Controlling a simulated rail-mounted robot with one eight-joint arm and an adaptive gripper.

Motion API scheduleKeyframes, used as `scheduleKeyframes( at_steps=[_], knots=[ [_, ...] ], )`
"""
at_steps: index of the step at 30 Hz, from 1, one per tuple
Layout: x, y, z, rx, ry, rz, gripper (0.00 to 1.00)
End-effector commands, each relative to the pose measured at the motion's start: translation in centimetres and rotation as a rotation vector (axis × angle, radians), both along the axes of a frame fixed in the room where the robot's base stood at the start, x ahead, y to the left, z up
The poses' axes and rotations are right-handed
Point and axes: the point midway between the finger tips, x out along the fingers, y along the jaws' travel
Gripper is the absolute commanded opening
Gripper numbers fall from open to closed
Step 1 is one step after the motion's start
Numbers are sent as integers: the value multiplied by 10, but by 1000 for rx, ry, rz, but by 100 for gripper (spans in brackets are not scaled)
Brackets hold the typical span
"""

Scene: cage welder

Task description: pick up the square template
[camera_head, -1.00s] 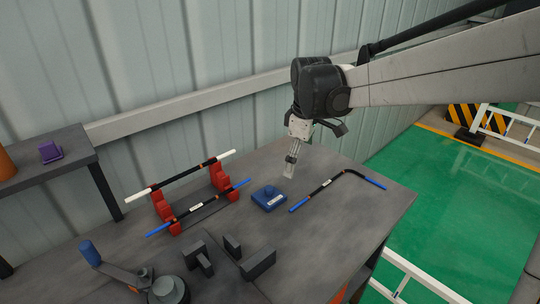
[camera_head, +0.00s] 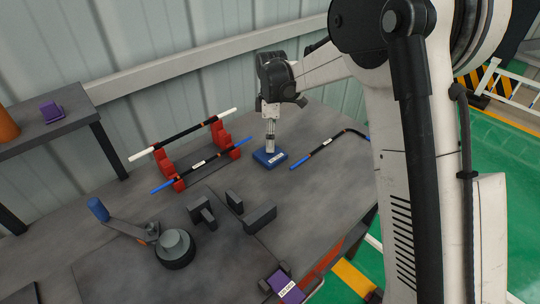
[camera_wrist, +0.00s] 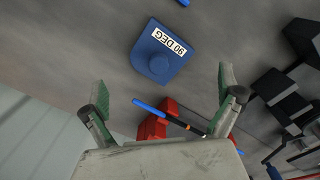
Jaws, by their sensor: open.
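The square template appears to be the blue block (camera_head: 269,159) with a round knob on top. It lies flat on the grey table, and its white label reads "90 DEG" in the wrist view (camera_wrist: 160,50). My gripper (camera_head: 270,147) points down just over it in the head view and hides the knob there. In the wrist view my gripper (camera_wrist: 163,85) has its two green-padded fingers wide apart with nothing between the tips. The template shows beyond the fingertips, roughly centred between them. I cannot tell the exact height gap.
A red rack (camera_head: 219,139) holding rods stands left of the template. A bent black rod with blue ends (camera_head: 318,150) lies to the right. Dark clamp blocks (camera_head: 260,218) and a blue-handled lever (camera_head: 98,209) are nearer. A purple labelled block (camera_head: 284,287) sits at the front edge.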

Motion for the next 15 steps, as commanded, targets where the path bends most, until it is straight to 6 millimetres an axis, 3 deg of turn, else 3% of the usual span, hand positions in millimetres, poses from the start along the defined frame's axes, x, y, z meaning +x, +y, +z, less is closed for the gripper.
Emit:
scheduleKeyframes(
  at_steps=[4,15],
  knots=[
    [0,0,-22,0,0,0,100],
    [-2,3,-52,0,0,0,100]
  ],
)
